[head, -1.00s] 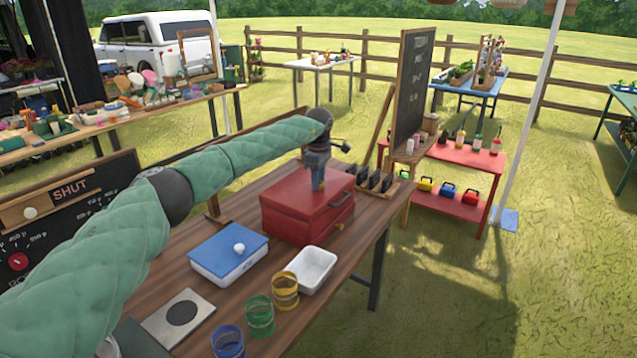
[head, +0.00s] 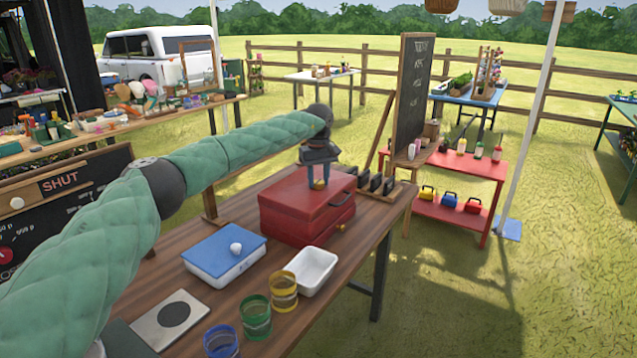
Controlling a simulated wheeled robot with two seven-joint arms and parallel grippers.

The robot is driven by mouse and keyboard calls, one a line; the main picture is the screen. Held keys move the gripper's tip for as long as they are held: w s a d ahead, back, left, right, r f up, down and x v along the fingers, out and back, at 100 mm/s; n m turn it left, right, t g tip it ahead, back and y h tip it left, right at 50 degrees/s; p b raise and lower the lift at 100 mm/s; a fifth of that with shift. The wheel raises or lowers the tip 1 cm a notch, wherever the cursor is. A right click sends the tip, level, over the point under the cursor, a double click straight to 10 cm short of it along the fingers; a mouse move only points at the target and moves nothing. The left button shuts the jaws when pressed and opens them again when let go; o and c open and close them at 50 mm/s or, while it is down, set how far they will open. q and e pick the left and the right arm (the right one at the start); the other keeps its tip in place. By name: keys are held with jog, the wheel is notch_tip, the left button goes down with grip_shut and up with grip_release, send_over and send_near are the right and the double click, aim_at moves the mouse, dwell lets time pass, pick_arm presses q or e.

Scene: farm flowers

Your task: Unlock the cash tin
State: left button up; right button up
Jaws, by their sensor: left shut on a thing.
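The cash tin appears to be the red box (head: 292,212) on the wooden table, its lid down. It has a dark handle on its right-hand face and a small brass-coloured piece (head: 342,227) low on that face, which may be a lock or key. My left gripper (head: 318,186) points down over the tin's lid, its fingertips at or just above the top. My right gripper is not in view.
A blue-lidded white box (head: 225,256), a white tray (head: 313,271), and yellow (head: 284,291), green (head: 256,318) and blue (head: 222,342) glasses stand in front. Dark holders (head: 376,184) and a chalkboard (head: 412,97) stand right of the tin.

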aim_at(318, 181)
pick_arm(q)
jog(key=shift+m, duration=1)
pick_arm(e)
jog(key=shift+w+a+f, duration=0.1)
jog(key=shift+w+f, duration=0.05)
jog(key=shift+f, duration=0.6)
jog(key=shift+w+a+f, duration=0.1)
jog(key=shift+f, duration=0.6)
pick_arm(q)
jog(key=shift+r, duration=0.1)
jog(key=o, duration=1)
jog(key=shift+r+b, duration=0.2)
jog(key=shift+b, duration=0.1)
notch_tip(318, 181, up, 6)
jog(key=shift+f+b, duration=0.1)
jog(key=shift+b, duration=0.4)
jog(key=shift+r, duration=0.7)
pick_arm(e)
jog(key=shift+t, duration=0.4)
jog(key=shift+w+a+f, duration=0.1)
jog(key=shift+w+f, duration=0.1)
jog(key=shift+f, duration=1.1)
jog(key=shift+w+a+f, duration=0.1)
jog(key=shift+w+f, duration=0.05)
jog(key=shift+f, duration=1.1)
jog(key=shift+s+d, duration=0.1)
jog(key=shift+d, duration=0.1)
